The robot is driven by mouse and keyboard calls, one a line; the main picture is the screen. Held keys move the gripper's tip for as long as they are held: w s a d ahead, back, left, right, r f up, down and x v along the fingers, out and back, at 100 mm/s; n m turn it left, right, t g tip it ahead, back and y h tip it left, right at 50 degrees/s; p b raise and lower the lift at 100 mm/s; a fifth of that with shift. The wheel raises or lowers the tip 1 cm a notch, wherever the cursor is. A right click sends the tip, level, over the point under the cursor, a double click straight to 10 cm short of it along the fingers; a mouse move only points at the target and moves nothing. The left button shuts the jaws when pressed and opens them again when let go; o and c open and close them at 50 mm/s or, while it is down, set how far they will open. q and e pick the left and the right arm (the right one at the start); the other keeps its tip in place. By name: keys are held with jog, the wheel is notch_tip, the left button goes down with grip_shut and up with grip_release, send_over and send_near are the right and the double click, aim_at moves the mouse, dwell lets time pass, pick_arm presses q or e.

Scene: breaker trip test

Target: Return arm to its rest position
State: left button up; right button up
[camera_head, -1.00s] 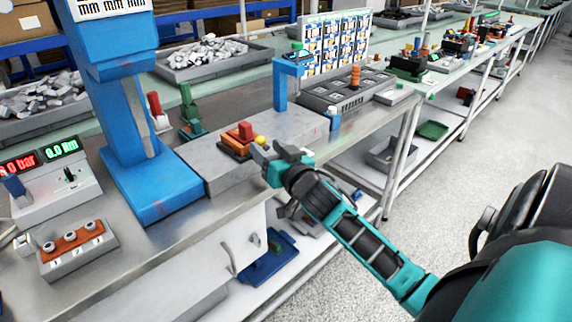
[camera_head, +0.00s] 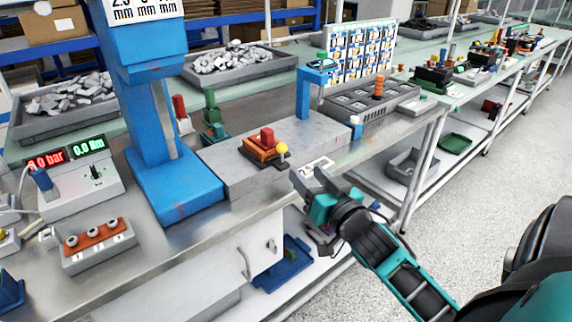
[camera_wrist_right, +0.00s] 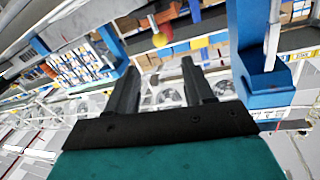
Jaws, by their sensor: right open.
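My right gripper (camera_head: 309,180) is in front of the bench edge, to the right of and below the orange breaker block (camera_head: 264,150) in the head view. In the right wrist view, the two dark fingers of my right gripper (camera_wrist_right: 160,66) stand apart with nothing between them. The breaker block has a red part on top and a yellow ball at its right side. It sits on a grey metal block (camera_head: 225,168), apart from my gripper. My left gripper is not in view.
A blue press column (camera_head: 160,140) stands left of the grey block. A control box (camera_head: 75,185) and a three-knob panel (camera_head: 97,247) are at the left. A blue stand (camera_head: 304,92) and a grey slotted tray (camera_head: 360,103) are to the right. The floor right of the bench is clear.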

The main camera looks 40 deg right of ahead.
jog(key=s+a+f+n+g+y, duration=0.2)
jog(key=s+a+f, duration=0.4)
jog(key=a+f, duration=0.3)
jog(key=s+a+f+n+g+y, duration=0.3)
jog(key=a+f, duration=0.6)
jog(key=f, duration=0.4)
jog(key=s+n+g, duration=0.1)
jog(key=s+g, duration=0.1)
jog(key=s, duration=0.1)
jog(key=shift+a+f+n, duration=0.25)
jog(key=shift+f+n, duration=0.05)
jog(key=shift+f, duration=0.1)
